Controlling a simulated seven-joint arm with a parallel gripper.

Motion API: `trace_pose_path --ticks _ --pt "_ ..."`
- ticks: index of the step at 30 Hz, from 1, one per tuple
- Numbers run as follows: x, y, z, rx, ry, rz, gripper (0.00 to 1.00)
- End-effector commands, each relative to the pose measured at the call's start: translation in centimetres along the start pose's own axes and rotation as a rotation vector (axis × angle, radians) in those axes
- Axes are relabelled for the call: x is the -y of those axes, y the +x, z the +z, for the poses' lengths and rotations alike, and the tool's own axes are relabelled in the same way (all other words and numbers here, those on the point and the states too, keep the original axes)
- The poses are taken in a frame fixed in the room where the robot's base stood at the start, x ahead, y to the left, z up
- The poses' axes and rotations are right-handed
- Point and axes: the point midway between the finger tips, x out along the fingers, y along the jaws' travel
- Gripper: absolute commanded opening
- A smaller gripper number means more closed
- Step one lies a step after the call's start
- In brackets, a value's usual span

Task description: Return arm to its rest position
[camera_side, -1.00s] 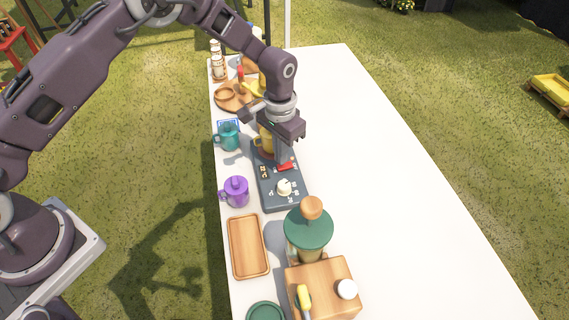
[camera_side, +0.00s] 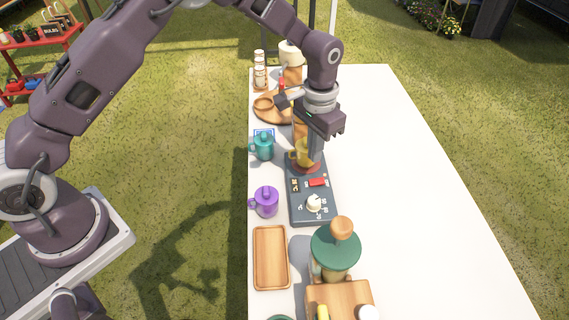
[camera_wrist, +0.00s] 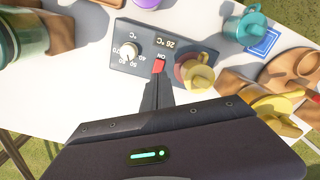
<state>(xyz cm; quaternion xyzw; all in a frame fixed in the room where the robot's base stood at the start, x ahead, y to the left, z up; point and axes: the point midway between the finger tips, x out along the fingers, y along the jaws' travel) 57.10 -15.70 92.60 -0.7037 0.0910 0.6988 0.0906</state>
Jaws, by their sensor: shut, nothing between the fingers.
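My gripper (camera_side: 315,158) is shut and empty. In the side view it points down above the dark grey hot plate (camera_side: 311,208), near its red switch (camera_side: 317,182). In the wrist view the closed fingers (camera_wrist: 158,92) reach toward the red switch (camera_wrist: 158,66), beside the white dial (camera_wrist: 128,52). A yellow mug (camera_side: 303,155) stands on the plate's round red heating area, partly hidden by my gripper in the side view. The yellow mug also shows in the wrist view (camera_wrist: 198,76). Whether the fingertips touch the panel is unclear.
A teal mug (camera_side: 263,147) and a purple mug (camera_side: 266,201) stand left of the hot plate. A wooden tray (camera_side: 271,258) and a green-lidded jar (camera_side: 336,250) are nearer the camera. A round wooden board (camera_side: 265,108) lies farther back. The table's right side (camera_side: 400,190) is clear.

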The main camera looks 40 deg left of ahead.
Motion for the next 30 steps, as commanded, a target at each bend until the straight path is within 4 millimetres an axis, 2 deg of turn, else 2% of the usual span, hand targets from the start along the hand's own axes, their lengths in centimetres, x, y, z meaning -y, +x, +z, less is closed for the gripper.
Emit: trace_pose_path --ticks 2,3,5,6,8,9,11,12,15,18,21,24,30 --pt "0.8 -4.2 0.7 -0.041 -0.018 -0.002 0.00" --pt "1.4 -7.1 1.7 -0.069 -0.032 -0.004 0.00" --pt "2.2 -11.8 4.1 -0.114 -0.057 -0.008 0.00" --pt "2.7 -14.7 6.0 -0.145 -0.074 -0.011 0.00" --pt "3.3 -18.4 9.3 -0.192 -0.099 -0.016 0.00" --pt "3.6 -20.4 11.8 -0.223 -0.115 -0.020 0.00" --pt "3.9 -22.8 15.6 -0.271 -0.141 -0.026 0.00" --pt "3.9 -24.0 18.2 -0.302 -0.157 -0.031 0.00" --pt "3.7 -25.3 24.4 -0.374 -0.196 -0.043 0.00" --pt "3.2 -24.8 29.1 -0.430 -0.226 -0.054 0.00" --pt "2.9 -24.0 31.8 -0.466 -0.245 -0.061 0.00" --pt "2.7 -23.5 32.9 -0.481 -0.252 -0.064 0.00" --pt "2.7 -23.4 33.0 -0.481 -0.253 -0.064 0.00"
